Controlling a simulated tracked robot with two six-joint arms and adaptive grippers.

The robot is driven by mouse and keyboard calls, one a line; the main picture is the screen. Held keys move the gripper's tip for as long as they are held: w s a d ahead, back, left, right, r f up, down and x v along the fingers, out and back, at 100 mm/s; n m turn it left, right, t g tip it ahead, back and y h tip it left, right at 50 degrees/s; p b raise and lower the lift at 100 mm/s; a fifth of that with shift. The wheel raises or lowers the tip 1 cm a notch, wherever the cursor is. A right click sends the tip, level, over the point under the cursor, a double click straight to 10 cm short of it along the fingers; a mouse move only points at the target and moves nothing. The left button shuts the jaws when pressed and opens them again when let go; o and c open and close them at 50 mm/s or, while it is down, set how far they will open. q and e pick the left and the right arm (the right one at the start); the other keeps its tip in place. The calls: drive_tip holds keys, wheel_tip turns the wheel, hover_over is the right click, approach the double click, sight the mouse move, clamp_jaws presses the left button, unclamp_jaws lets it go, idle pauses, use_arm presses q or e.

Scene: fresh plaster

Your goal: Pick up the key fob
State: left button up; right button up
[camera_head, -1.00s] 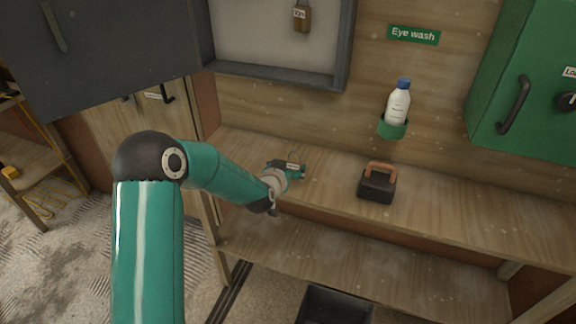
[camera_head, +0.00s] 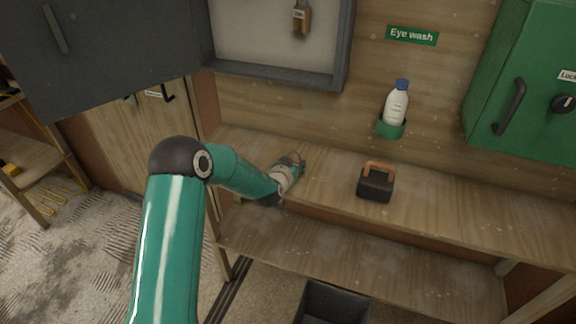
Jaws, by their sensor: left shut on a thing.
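My left arm comes in from the left, and its gripper (camera_head: 298,161) is low over the back left part of the upper wooden shelf (camera_head: 440,208). The gripper is small in the view and seen from behind, with the wrist in front of it. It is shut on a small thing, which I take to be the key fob. The fob is hidden by the gripper, and its shape and colour cannot be made out. I cannot tell whether it touches the shelf. My right gripper is not in view.
A black padlock-like block with an orange handle (camera_head: 376,183) stands on the shelf to the right. An eye wash bottle (camera_head: 396,106) sits in a green wall holder. A green cabinet (camera_head: 530,85) is at right. A dark bin (camera_head: 334,303) is below.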

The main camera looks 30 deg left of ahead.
use_arm(q)
drive_tip(key=shift+c, duration=0.7)
